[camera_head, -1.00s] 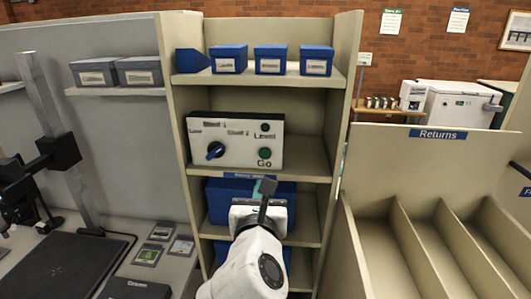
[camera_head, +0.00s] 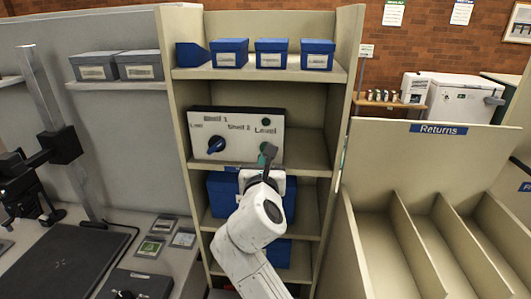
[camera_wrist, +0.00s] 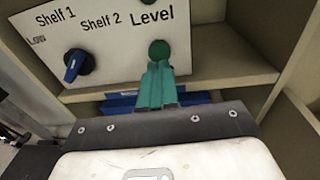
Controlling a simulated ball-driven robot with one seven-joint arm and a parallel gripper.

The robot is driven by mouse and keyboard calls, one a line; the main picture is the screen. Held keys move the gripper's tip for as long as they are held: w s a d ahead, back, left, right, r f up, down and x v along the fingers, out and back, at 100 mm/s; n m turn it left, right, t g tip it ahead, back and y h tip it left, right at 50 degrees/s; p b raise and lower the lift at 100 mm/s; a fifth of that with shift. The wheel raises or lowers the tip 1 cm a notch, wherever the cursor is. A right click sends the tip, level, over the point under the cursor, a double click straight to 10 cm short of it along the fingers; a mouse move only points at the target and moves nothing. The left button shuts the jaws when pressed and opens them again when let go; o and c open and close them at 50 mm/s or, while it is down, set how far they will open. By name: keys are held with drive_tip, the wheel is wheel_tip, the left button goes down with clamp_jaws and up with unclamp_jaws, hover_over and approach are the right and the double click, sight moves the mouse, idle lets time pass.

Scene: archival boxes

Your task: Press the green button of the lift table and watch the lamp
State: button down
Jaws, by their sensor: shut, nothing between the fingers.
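A white control panel (camera_head: 238,137) stands on a shelf of the cream rack. It has a blue knob (camera_head: 216,145), a dark green round lamp (camera_head: 265,122) above the word Level, and a green button below. The lamp looks unlit. In the wrist view the green button (camera_wrist: 159,48) is right at the tips of my teal fingers. My gripper (camera_head: 267,152) is shut and empty, in front of the panel's lower right, and covers the Go label. Whether the fingertips touch the button or stop just short, I cannot tell. The knob also shows in the wrist view (camera_wrist: 75,65).
Small blue boxes (camera_head: 271,53) line the shelf above. A larger blue box (camera_head: 222,193) sits on the shelf below, partly behind my arm. The rack's right side wall (camera_head: 335,130) stands close to my gripper. Returns bins (camera_head: 437,129) are at the right.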

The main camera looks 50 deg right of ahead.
drive_tip(key=shift+x, duration=2)
